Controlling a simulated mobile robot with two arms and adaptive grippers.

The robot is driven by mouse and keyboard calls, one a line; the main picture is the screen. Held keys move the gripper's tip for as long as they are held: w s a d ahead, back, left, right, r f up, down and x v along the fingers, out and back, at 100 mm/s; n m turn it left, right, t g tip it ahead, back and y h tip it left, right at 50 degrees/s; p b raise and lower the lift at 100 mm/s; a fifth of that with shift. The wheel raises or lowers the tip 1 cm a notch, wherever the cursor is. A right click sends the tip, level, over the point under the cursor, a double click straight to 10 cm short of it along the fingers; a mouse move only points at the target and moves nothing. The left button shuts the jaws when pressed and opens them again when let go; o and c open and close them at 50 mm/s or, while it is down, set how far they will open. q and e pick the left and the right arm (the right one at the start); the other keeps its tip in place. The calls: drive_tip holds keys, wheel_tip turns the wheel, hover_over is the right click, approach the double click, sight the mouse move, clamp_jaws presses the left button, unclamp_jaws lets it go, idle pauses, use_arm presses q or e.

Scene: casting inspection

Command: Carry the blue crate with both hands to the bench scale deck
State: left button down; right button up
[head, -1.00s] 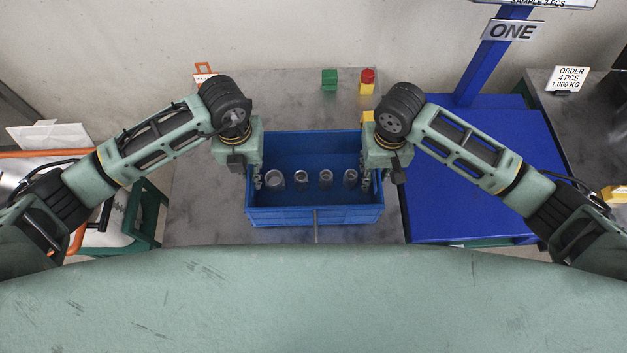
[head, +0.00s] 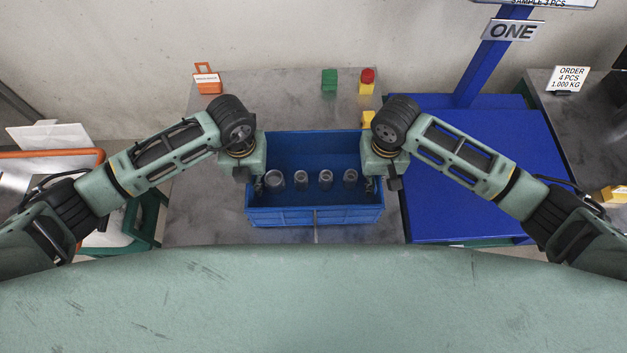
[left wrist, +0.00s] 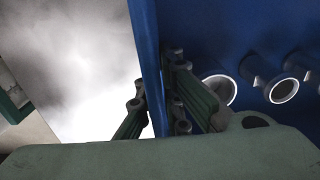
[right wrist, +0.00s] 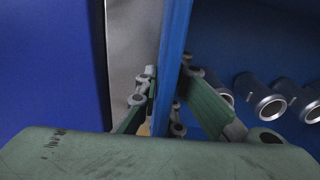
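The blue crate (head: 315,215) stands level on the grey table, with several grey metal castings (head: 325,179) in a row inside. My left gripper (head: 257,187) is at the crate's left wall. In the left wrist view its fingers (left wrist: 158,95) lie on both sides of that wall (left wrist: 150,50), close against it. My right gripper (head: 370,185) is at the right wall. Its fingers (right wrist: 169,85) likewise lie on both sides of the wall (right wrist: 175,40). Both look shut on the wall, though the pads are partly hidden. The blue bench scale deck (head: 470,180) is right of the crate.
The scale's blue post (head: 485,65) rises behind the deck. A green block (head: 329,80) and a yellow-and-red item (head: 367,82) stand at the back of the grey table (head: 200,215). An orange tagged holder (head: 207,80) stands at back left. The deck's surface is clear.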

use_arm(q)
drive_tip(key=shift+w+r, duration=0.1)
drive_tip(key=shift+r, duration=0.05)
use_arm(e)
drive_tip(key=shift+w+r, duration=0.1)
drive_tip(key=shift+r, duration=0.05)
clamp_jaws()
